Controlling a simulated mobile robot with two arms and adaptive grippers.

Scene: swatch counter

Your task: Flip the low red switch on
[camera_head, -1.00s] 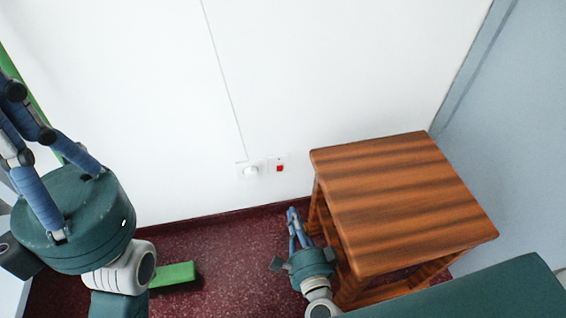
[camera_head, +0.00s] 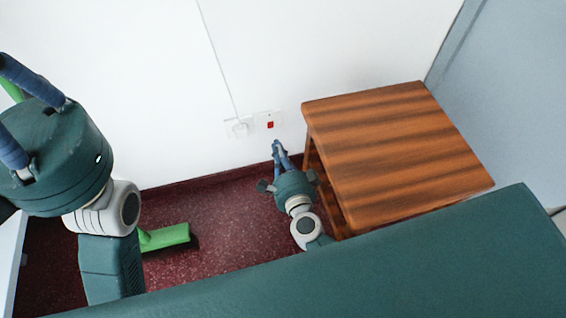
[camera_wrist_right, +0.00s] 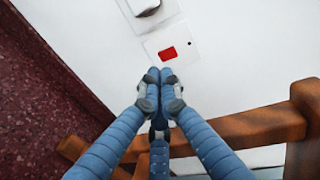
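The low red switch (camera_head: 270,125) is a small red rocker on a white plate on the wall, low above the floor skirting. It shows in the right wrist view (camera_wrist_right: 168,53) just beyond the fingertips. My right gripper (camera_head: 277,144) points at the wall just below the switch in the head view. In the right wrist view its blue fingertips (camera_wrist_right: 160,75) are together with nothing between them. A small gap seems to show between the tips and the red rocker; contact cannot be told. My left gripper (camera_head: 12,110) is raised at the left, its fingertips cut off by the picture edge.
A white socket with a plug (camera_head: 240,128) and a cord is left of the switch. A striped wooden stool (camera_head: 395,150) stands close right of my right gripper; its wooden frame (camera_wrist_right: 235,130) shows below the fingers. A green object (camera_head: 165,237) lies on the dark red floor (camera_head: 200,215).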

